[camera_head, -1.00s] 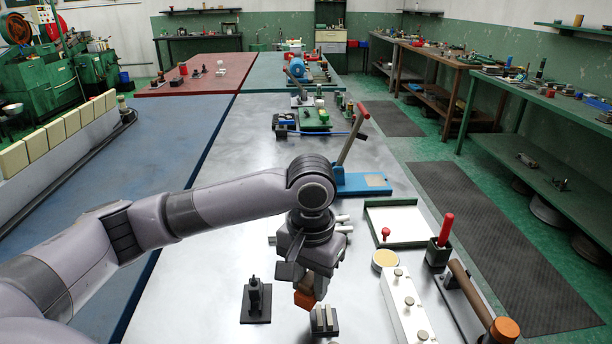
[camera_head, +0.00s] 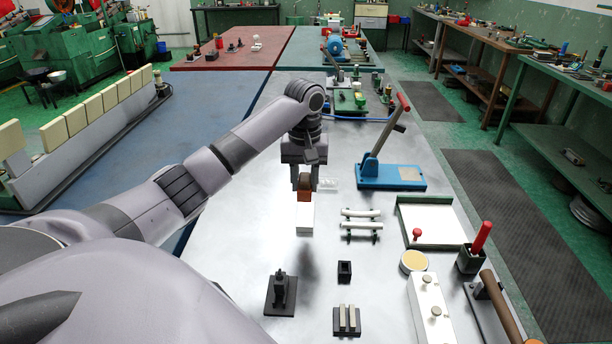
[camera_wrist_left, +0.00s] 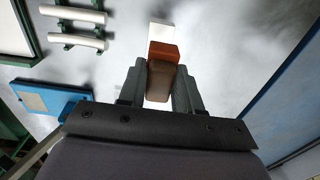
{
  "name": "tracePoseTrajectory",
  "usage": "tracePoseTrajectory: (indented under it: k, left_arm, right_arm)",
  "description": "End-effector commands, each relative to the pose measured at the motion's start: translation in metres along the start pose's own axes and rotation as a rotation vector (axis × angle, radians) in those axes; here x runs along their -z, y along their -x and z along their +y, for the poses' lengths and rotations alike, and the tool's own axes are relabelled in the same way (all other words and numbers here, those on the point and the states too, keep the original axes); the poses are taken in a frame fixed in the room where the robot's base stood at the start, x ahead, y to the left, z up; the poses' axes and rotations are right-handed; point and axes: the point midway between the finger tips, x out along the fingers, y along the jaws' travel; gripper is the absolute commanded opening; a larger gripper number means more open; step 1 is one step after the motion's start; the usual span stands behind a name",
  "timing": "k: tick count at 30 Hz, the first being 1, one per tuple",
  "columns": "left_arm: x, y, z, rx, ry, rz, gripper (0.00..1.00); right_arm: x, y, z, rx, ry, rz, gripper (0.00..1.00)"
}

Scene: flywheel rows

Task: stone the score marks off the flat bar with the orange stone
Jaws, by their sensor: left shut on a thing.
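My left gripper (camera_head: 304,178) points down over the table. It is shut on the orange stone (camera_head: 304,194), which has a brown upper part between the fingers in the left wrist view (camera_wrist_left: 162,75). A pale rectangular block (camera_head: 305,219) lies right by the stone's lower end; whether they touch I cannot tell. The pale block also shows past the stone in the wrist view (camera_wrist_left: 160,32). I cannot tell for sure which piece is the flat bar, and no score marks are visible. My right gripper is not in view.
White rods on dark supports (camera_head: 361,213) lie right of the pale block. A blue-based lever tool (camera_head: 392,177) stands behind them. Nearer me are a black fixture (camera_head: 281,294), an empty black holder (camera_head: 344,271) and two light strips on a dark block (camera_head: 347,321).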

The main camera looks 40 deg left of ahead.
Motion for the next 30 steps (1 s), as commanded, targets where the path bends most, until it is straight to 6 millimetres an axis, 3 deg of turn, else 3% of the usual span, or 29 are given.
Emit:
tracePoseTrajectory:
  k: [15, 30]
  left_arm:
    - [-0.001, -0.048, 0.001, -0.001, -0.002, -0.001, 0.09]
    - [-0.001, -0.053, 0.001, -0.001, -0.002, 0.000, 0.09]
  right_arm:
    - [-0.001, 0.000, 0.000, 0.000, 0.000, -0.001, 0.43]
    - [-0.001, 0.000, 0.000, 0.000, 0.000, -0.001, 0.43]
